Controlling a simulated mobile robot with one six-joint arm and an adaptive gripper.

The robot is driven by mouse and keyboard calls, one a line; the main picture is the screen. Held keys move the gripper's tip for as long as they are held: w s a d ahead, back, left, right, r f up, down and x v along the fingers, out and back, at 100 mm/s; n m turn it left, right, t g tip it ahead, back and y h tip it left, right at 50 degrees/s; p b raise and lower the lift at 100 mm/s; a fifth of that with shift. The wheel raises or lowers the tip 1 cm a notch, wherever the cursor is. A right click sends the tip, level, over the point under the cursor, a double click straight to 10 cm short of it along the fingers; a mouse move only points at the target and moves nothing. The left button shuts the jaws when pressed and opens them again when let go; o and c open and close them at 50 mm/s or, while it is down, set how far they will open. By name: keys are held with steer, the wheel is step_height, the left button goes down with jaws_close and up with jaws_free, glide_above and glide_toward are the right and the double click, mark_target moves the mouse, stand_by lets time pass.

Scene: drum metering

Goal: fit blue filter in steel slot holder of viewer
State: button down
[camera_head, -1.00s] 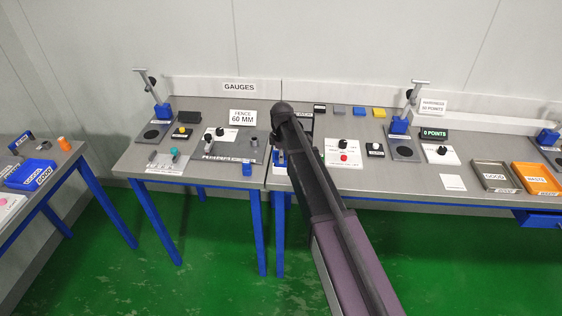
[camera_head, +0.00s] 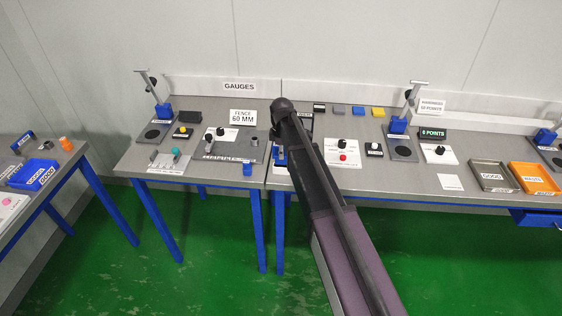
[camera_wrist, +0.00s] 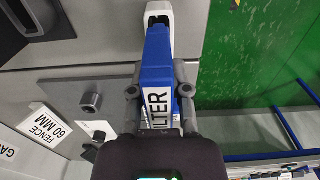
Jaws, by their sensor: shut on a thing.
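In the wrist view, my gripper (camera_wrist: 160,92) is shut on the blue filter (camera_wrist: 158,62), a long blue piece with a white label ending in "ILTER". One finger lies on each side of it. A white end piece with a dark opening (camera_wrist: 159,17) shows at the filter's far end; I cannot tell whether it belongs to the filter or to a holder. In the head view, my arm covers the gripper's tips, and a bit of blue (camera_head: 281,158) shows beside it. A partly hidden label plate (camera_head: 305,116) stands behind the arm. I cannot make out the steel slot holder.
The grey bench (camera_head: 225,190) holds a "FENCE 60 MM" sign (camera_head: 243,118) and a dark gauge plate (camera_head: 235,148) left of my arm. A white panel with knobs (camera_head: 345,152) lies close on the right. Steel (camera_head: 492,178) and orange (camera_head: 535,180) trays stand farther right.

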steer(key=shift+r+p, duration=0.75)
steer(key=shift+r, duration=0.1)
stand_by(0.3)
steer(key=shift+r+p, duration=1.8)
steer(key=shift+p, duration=0.05)
steer(key=shift+s, duration=0.1)
